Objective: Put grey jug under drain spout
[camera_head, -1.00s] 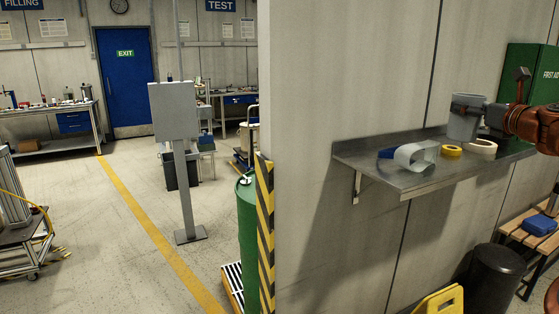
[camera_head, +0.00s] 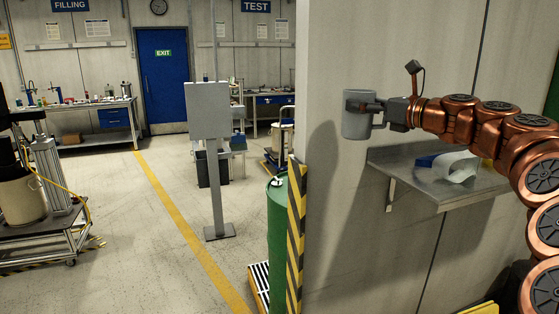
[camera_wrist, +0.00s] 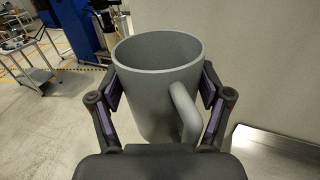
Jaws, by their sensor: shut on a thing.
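The grey jug (camera_head: 358,114) is upright in my gripper (camera_head: 372,113), in the air to the left of the wall shelf and above its level. In the wrist view the jug (camera_wrist: 152,85) shows its open, empty-looking top, with its handle toward my wrist. My gripper's two fingers (camera_wrist: 160,108) press on the jug's opposite sides. A green drum (camera_head: 279,235) stands on the floor beyond the wall's edge, partly hidden by the wall. I cannot make out a drain spout in either view.
The metal shelf (camera_head: 440,192) holds a roll with blue and clear material (camera_head: 455,165). A striped guard (camera_head: 296,225) covers the wall's end. A grey panel on a post (camera_head: 209,112) stands in the open floor. A cart (camera_head: 45,235) is at left.

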